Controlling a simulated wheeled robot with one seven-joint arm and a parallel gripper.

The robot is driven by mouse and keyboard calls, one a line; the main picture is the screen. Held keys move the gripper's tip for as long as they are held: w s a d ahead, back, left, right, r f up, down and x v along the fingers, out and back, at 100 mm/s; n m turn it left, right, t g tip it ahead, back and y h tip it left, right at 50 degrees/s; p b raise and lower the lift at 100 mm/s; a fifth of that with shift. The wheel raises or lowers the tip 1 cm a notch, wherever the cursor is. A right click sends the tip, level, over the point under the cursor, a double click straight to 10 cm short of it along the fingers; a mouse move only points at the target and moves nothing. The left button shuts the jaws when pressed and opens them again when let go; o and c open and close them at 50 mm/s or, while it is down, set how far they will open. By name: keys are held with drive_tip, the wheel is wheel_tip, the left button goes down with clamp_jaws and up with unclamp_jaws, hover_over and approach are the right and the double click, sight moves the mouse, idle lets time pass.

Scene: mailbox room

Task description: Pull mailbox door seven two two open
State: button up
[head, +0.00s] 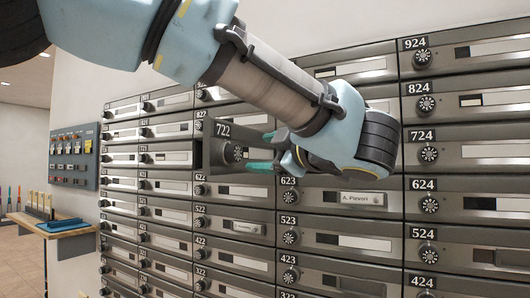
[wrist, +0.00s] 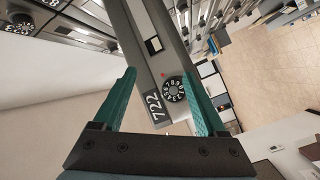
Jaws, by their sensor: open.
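Mailbox door 722 (head: 222,152) is a grey metal door with a black number plate and a dial. In the head view it stands swung out from the wall, with a dark opening at its left side. The wrist view shows the same door (wrist: 150,70), its plate and round dial (wrist: 174,88) lying between my fingers. My gripper (head: 266,153) has teal fingers and is open, one finger on either side of the door's dial end. I cannot tell whether either finger touches the door. Part of the door is hidden behind my gripper in the head view.
Other mailbox doors, such as 622 (head: 226,191) and 724 (head: 465,150), look shut around it. A grey panel with switches (head: 73,155) hangs on the left wall above a wooden shelf (head: 50,229). Open floor (wrist: 275,75) shows at the right of the wrist view.

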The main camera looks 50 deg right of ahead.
drive_tip(key=shift+o, duration=1)
drive_tip(key=shift+f, duration=0.1)
drive_tip(key=b+v, duration=0.2)
drive_tip(key=v, duration=0.8)
drive_tip(key=shift+s+a+b, duration=0.15)
drive_tip(key=shift+s+b, duration=0.2)
drive_tip(key=shift+b, duration=0.05)
